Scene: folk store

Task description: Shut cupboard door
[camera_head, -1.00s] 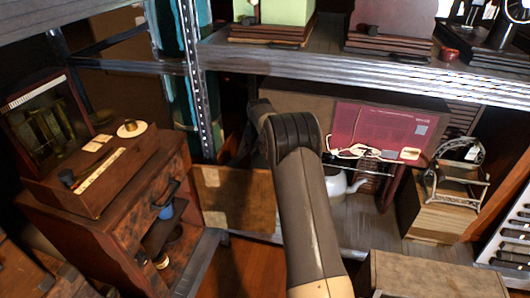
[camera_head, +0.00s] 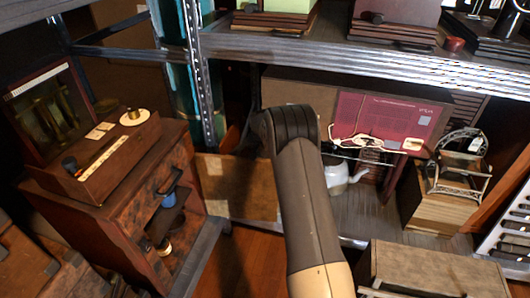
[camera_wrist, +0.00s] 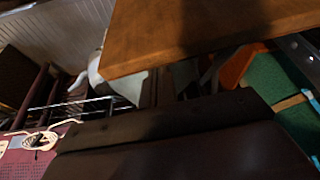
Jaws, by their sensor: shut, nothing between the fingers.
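A reddish-brown wooden cupboard (camera_head: 105,225) stands at the left in the head view. Its front compartment is open and shows a blue cup (camera_head: 168,196) and small items inside. A flat brown panel (camera_head: 240,190) stands out to the right of the cupboard, seemingly its open door; the hinge side is not clear. My arm rises in front of the panel's right end and hides what is behind it. My gripper is hidden behind the arm in the head view, and I make out no fingers in the wrist view. There, a brown wooden board (camera_wrist: 200,35) crosses the top, close by.
A metal shelf rack (camera_head: 350,55) spans the back, with a post (camera_head: 200,90) beside the cupboard. A maroon panel (camera_head: 385,115) with a pale cable and a white teapot (camera_head: 340,172) sit under the shelf. A box (camera_head: 430,270) stands at the front right.

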